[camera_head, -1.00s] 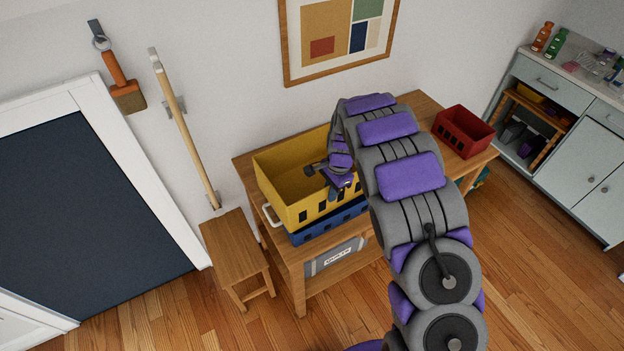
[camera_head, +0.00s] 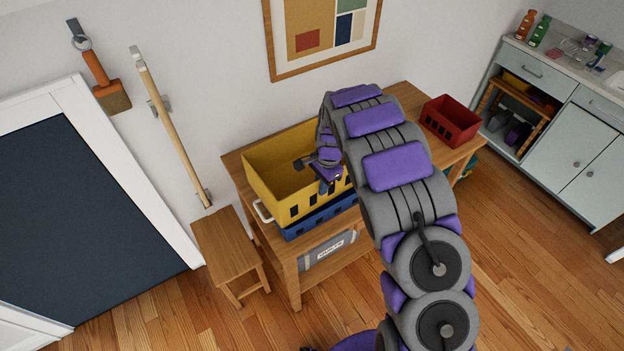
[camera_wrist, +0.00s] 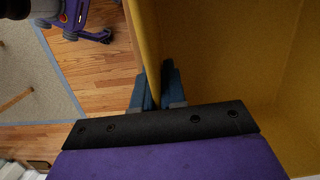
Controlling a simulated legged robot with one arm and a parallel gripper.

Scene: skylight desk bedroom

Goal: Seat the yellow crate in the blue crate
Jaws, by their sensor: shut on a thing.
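The yellow crate (camera_head: 280,197) is above the blue crate (camera_head: 318,220) on the wooden table, its open top facing up. The blue crate shows as a band below the yellow crate's front wall. I cannot tell whether the yellow crate is fully down inside it. My gripper (camera_head: 326,174) is shut on the yellow crate's near wall. In the wrist view, the blue-grey fingers of my gripper (camera_wrist: 156,88) straddle the thin yellow crate wall (camera_wrist: 146,35). My arm hides the right part of both crates.
The wooden table (camera_head: 405,98) also holds a red crate (camera_head: 450,121) at right. A labelled grey box (camera_head: 328,250) is on the shelf below. A cabinet (camera_head: 580,135) stands at far right.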

